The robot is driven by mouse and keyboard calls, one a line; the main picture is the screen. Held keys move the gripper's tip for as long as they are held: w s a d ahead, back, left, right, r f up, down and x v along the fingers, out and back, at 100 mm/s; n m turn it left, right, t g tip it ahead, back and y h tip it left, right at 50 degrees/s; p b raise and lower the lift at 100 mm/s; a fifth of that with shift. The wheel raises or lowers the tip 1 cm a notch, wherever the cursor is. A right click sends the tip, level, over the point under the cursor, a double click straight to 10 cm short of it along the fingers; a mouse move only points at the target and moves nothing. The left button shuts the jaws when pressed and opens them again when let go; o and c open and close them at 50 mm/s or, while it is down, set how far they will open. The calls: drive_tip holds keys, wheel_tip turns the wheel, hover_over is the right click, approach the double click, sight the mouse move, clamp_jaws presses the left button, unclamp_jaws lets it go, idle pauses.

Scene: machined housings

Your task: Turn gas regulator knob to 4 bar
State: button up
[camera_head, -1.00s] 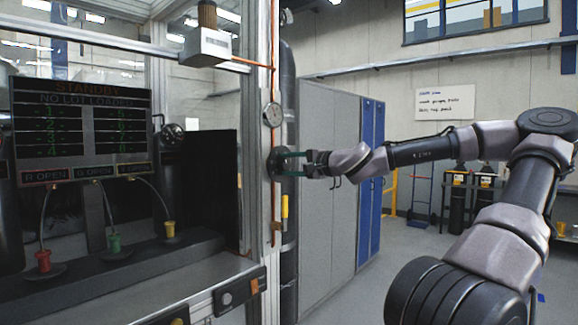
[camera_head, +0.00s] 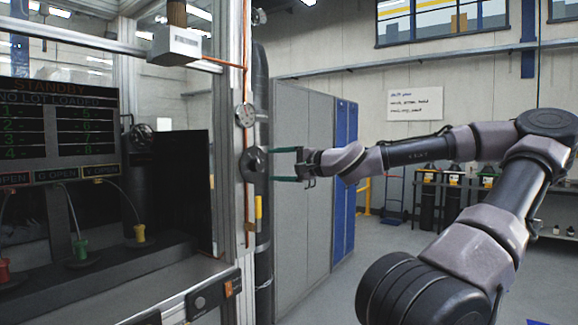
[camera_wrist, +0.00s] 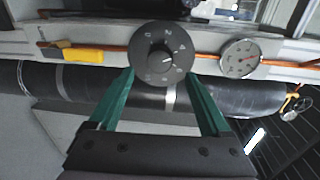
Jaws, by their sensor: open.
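The black round regulator knob (camera_head: 251,162) sits on the aluminium post below a round pressure gauge (camera_head: 245,115). In the wrist view the knob (camera_wrist: 160,54) shows a dial face with pale marks and a light pointer line; the figures are too small to read surely. The gauge (camera_wrist: 240,58) is to its right there, on a copper pipe. My gripper (camera_head: 269,165) is open, its green fingers pointing at the knob. In the wrist view the fingertips of my gripper (camera_wrist: 161,72) lie on either side of the knob's lower edge, with nothing held. Whether they touch it is unclear.
A yellow handle (camera_head: 258,207) hangs on the pipe just below the knob. A thick black vertical pipe (camera_head: 262,90) runs behind it. Grey cabinets (camera_head: 300,170) stand behind my gripper. A glazed machine with a STANDBY screen (camera_head: 55,130) fills the left.

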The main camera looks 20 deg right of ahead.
drive_tip(key=shift+v, duration=2.6)
drive_tip(key=shift+a, duration=0.1)
